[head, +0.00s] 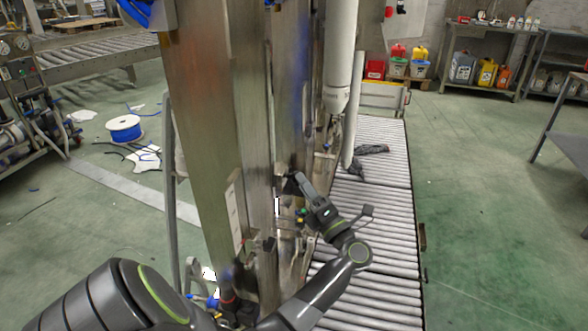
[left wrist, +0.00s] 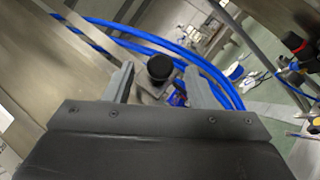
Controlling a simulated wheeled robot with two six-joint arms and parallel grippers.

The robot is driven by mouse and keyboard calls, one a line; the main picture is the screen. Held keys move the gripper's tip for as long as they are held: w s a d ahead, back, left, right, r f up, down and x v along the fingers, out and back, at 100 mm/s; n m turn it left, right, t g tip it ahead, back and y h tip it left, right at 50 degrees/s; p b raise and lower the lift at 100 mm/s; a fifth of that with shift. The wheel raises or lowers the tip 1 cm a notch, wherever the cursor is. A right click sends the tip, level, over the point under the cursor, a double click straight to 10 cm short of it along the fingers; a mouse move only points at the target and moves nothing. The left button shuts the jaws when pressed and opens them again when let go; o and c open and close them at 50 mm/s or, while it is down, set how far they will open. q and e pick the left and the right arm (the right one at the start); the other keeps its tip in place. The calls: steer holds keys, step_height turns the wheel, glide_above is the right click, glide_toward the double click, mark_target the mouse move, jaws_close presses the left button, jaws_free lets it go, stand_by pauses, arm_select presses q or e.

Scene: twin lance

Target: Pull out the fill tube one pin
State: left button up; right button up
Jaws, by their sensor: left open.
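A pin with a round black knob (left wrist: 160,68) stands on a metal bracket in the left wrist view. I take it for the fill tube one pin, but no label shows. My left gripper (head: 290,184) is at the side of the tall steel machine column (head: 205,130) in the head view. In the left wrist view its two fingers are open, one on each side of the knob, with visible gaps. I cannot tell how deep the knob sits between them. In the head view the pin is not discernible. My right gripper is not in view.
Blue hoses (left wrist: 150,42) curve behind the knob. A roller conveyor (head: 385,200) runs right of the machine, with a dark crumpled item (head: 372,149) on it. A white cylinder (head: 340,50) hangs above. Green floor (head: 480,200) lies open at the right.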

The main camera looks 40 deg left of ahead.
arm_select(q)
steer(key=x, duration=0.5)
steer(key=shift+a+r, duration=0.1)
steer(key=shift+a, duration=0.2)
jaws_close()
